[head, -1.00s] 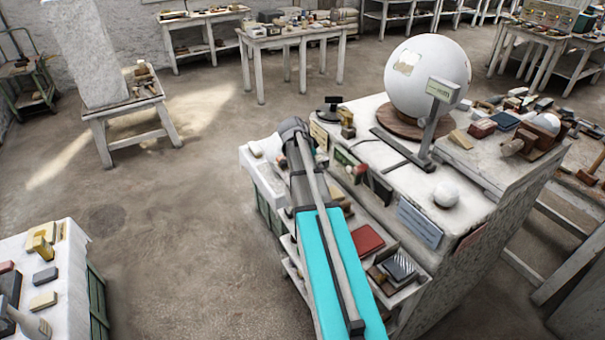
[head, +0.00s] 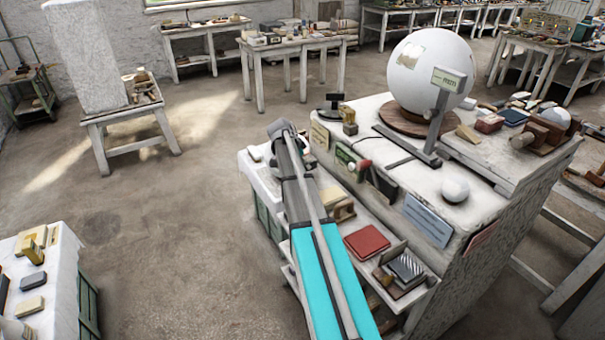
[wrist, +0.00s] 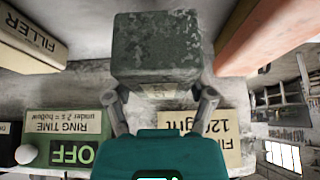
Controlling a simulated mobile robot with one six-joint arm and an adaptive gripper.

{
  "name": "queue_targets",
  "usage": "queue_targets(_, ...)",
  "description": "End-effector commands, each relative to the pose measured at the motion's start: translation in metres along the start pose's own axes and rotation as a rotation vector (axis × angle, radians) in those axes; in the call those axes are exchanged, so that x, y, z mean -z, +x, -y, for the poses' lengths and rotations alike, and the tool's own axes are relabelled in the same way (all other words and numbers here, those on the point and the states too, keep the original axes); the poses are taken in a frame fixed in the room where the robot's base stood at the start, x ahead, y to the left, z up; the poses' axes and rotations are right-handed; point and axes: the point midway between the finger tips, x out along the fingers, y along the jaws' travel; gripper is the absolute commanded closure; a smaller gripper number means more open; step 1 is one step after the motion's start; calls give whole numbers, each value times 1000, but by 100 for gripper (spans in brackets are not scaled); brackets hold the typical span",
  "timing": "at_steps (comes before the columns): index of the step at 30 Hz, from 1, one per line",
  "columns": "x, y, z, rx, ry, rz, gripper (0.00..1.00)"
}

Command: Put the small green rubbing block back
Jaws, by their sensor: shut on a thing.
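The small green rubbing block (wrist: 155,42) is a dark grey-green block with worn edges, in the upper middle of the wrist view. My gripper (wrist: 160,92) is shut on it, with one finger at each side of its lower part. In the head view my arm reaches to the left front side of the white work stand (head: 400,175). The gripper's fingers and the block are hidden there behind the wrist.
In the wrist view, a FILLER box (wrist: 30,42), a green OFF sign (wrist: 68,140), a cream label (wrist: 205,130) and a salmon-coloured block (wrist: 265,35) lie around the held block. Shelves with a red pad (head: 367,242) are beside my arm. Open floor (head: 170,250) lies left.

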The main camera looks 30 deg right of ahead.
Motion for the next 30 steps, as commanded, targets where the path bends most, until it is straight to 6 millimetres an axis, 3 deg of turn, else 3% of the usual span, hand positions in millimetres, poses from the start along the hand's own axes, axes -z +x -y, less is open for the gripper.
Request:
queue_targets(13, -1, 3, 2, 0, 0, -1, 82)
queue_targets(30, -19, 35, 8, 0, 0, -1, 82)
